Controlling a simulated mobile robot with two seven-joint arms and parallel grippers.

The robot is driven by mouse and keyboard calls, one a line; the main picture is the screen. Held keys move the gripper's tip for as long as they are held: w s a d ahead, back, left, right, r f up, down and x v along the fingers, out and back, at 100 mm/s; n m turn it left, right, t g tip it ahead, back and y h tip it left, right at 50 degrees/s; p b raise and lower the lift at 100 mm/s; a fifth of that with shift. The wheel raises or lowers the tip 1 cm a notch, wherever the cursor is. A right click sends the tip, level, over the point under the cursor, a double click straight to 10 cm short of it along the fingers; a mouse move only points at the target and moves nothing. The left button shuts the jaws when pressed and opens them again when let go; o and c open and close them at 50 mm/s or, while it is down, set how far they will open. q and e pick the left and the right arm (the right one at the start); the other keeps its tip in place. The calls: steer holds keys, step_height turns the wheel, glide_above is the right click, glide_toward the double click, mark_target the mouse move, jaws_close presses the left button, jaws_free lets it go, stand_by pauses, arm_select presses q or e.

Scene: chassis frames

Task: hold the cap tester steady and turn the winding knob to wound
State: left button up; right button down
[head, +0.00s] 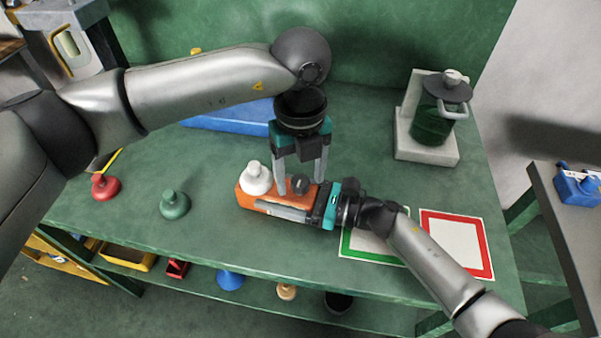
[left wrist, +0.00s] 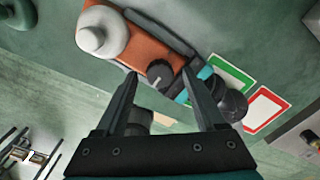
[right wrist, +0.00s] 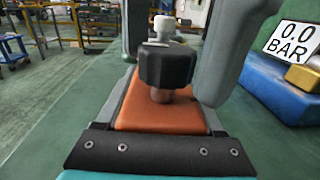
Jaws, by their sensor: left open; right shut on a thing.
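The cap tester (head: 244,197) is an orange block lying on the green bench. A white cap-shaped piece (head: 256,178) stands at its left end. The dark winding knob (head: 299,184) is nearer its right end; in the left wrist view the knob (left wrist: 160,74) shows a pale pointer line. My right gripper (head: 268,198) is shut on the tester's long sides from the right end. My left gripper (head: 301,184) points down from above, open, its fingers on either side of the knob with gaps visible. I cannot read any wound mark.
A red cap (head: 105,187) and a green cap (head: 174,204) stand at left. A blue block (head: 225,118) lies behind; the right wrist view shows its "0.0 BAR" sign (right wrist: 292,40). A grey stand (head: 427,148) is back right. Green-framed (head: 372,247) and red-framed (head: 457,243) mats lie at right.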

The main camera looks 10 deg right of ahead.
arm_select(q)
steer(key=shift+c, duration=0.2)
jaws_close()
stand_by(0.5)
